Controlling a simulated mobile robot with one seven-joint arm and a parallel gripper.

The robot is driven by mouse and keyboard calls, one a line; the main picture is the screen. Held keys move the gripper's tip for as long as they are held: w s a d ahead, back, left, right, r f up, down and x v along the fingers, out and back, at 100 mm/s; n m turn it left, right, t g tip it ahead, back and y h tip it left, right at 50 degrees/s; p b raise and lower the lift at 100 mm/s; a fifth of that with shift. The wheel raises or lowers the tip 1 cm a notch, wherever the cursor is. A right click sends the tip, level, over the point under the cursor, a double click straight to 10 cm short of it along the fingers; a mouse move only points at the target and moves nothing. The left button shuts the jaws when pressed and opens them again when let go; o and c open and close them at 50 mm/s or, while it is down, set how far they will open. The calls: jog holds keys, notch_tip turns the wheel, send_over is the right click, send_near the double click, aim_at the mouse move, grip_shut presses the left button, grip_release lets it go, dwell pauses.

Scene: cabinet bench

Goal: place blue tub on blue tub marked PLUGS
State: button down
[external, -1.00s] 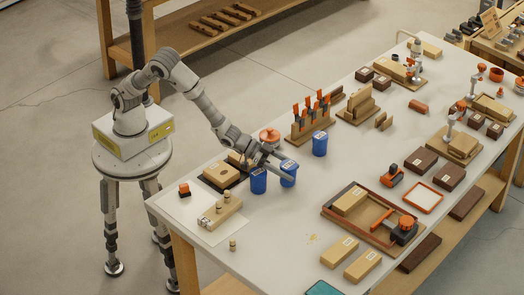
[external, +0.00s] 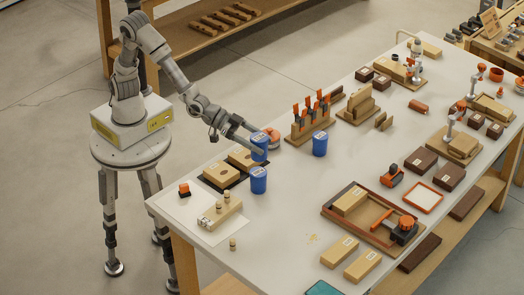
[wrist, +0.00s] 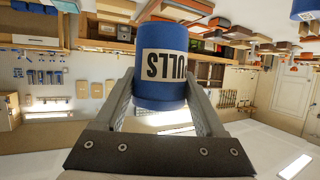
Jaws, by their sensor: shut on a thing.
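My gripper (external: 258,142) is shut on a blue tub (external: 260,153) and holds it above the table near its left edge. In the wrist view, the held blue tub (wrist: 161,85) is between the fingers; its white label is upside down and seems to read PULLS, partly cut off by the curve. Another blue tub (external: 258,180) stands on the table just below the held one in the external view. A third blue tub (external: 319,144) stands farther right, by the clamp rack. Their labels are too small to read, so I cannot tell which is marked PLUGS.
A round orange-topped object (external: 271,137) is close behind the held tub. Wooden blocks (external: 221,175) lie to the left, and a rack with orange handles (external: 310,122) stands to the right. The table is clear around its middle (external: 300,210).

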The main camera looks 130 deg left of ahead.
jog(key=s+d+r+p, duration=0.2)
jog(key=s+d, duration=0.5)
jog(key=d, duration=0.1)
jog(key=b, duration=0.4)
send_over(258, 172)
notch_tip(258, 172, down, 8)
jog(key=shift+a+r, duration=0.15)
jog(key=shift+f+b, duration=0.45)
jog(key=shift+f, duration=1.35)
jog(key=shift+f, duration=0.1)
jog(key=shift+f, duration=0.15)
grip_release()
jog(key=shift+r, duration=0.2)
